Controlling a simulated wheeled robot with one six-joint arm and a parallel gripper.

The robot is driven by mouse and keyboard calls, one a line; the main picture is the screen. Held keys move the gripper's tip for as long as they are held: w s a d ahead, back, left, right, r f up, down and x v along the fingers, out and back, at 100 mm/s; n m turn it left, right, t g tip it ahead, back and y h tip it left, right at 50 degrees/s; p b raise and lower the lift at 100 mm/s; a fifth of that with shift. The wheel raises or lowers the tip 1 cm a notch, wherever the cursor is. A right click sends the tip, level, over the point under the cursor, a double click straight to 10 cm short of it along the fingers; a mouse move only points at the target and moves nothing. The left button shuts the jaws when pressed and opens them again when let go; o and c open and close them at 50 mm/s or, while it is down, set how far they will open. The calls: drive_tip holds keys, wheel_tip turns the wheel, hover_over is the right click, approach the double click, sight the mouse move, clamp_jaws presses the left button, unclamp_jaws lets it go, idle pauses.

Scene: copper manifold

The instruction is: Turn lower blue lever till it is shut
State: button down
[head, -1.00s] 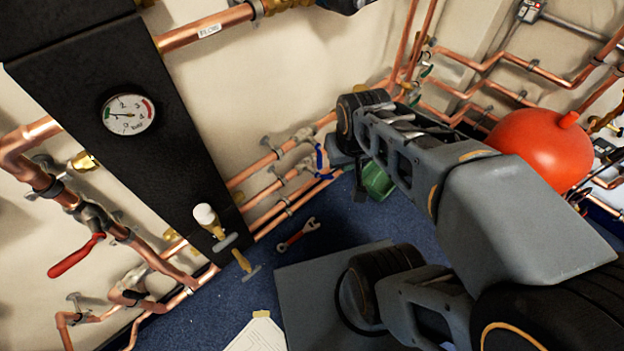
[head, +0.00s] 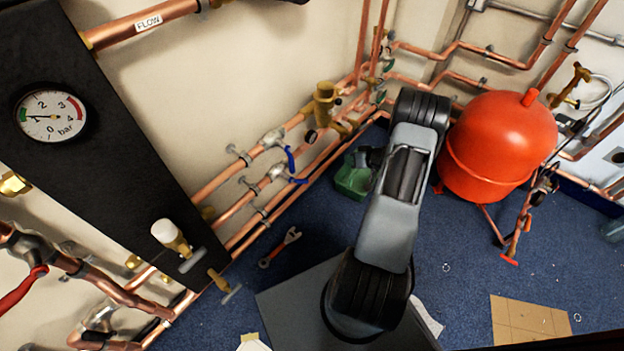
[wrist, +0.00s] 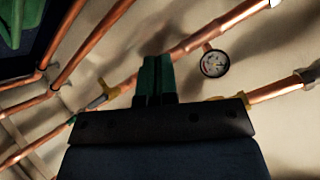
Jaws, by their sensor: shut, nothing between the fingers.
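The lower blue lever (head: 297,181) is on a valve of the lower copper pipe in the head view, and sticks out to the right of the valve body. The upper blue lever (head: 290,159) hangs from the valve on the pipe just above. My gripper (wrist: 153,78) shows in the wrist view with its green fingers together and nothing between them. The wrist view shows pipes around it but no blue lever that I can make out. In the head view my arm stands to the right of both levers, and my fingertips cannot be made out.
A pressure gauge (wrist: 214,63) and copper pipes lie beyond the fingers in the wrist view. In the head view a brass fitting (head: 326,102), a green object (head: 352,176) and a red tank (head: 498,145) stand nearby. A red wrench (head: 279,247) lies on the blue floor.

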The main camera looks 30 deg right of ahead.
sight(300, 181)
drive_tip(key=w+a+f+y+b, duration=0.1)
drive_tip(key=a+f+y+b, duration=0.1)
drive_tip(key=a, duration=0.5)
drive_tip(key=w+a+f+g+y+b, duration=0.1)
drive_tip(key=w+a+f+y+b, duration=0.1)
drive_tip(key=a, duration=0.5)
drive_tip(key=shift+a+f+n+y+b, duration=0.2)
drive_tip(key=shift+f+n+y+b, duration=0.1)
drive_tip(key=shift+f+y+b, duration=0.55)
drive_tip(key=shift+s, duration=0.1)
drive_tip(key=shift+a, duration=0.1)
